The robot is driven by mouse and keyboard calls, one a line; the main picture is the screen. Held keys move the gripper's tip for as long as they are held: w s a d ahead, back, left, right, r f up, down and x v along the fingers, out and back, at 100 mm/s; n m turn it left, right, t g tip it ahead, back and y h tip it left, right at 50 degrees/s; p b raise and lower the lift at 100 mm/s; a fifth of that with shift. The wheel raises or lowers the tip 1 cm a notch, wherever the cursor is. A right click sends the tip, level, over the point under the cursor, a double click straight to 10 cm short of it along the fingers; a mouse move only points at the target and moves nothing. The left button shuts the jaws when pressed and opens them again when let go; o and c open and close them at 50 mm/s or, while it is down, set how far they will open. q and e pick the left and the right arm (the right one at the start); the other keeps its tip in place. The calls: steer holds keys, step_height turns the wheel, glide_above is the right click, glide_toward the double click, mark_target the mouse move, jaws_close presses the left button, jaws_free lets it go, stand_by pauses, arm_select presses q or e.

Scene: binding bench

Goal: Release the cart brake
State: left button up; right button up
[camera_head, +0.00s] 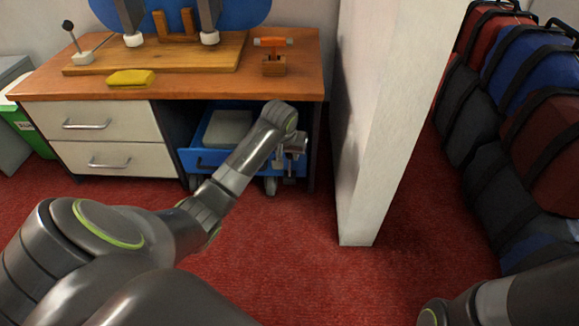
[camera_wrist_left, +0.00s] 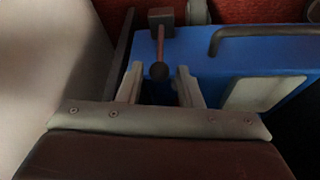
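A blue cart (camera_head: 207,158) stands on the floor under the bench, and its blue top fills the upper part of the left wrist view (camera_wrist_left: 200,62). In that view a brake lever (camera_wrist_left: 160,48), a thin reddish rod with a dark round knob, extends from a grey block at the cart's edge. My left gripper (camera_head: 291,150) is at the cart's right end. Its two fingers (camera_wrist_left: 159,86) are apart, with the knob between or just beyond their tips; I cannot tell if they touch it. In the head view my arm hides the lever. My right gripper is out of view.
The wooden bench (camera_head: 200,85) overhangs the cart, with white drawers (camera_head: 98,120) on its left. A white partition (camera_head: 385,110) stands close to the right. Red carpet in front is clear. Bags (camera_head: 525,70) fill the far-right rack.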

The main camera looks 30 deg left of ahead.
mark_target(289, 165)
arm_select(q)
steer(key=shift+b+x, duration=1.7)
steer(key=shift+x, duration=1)
jaws_close()
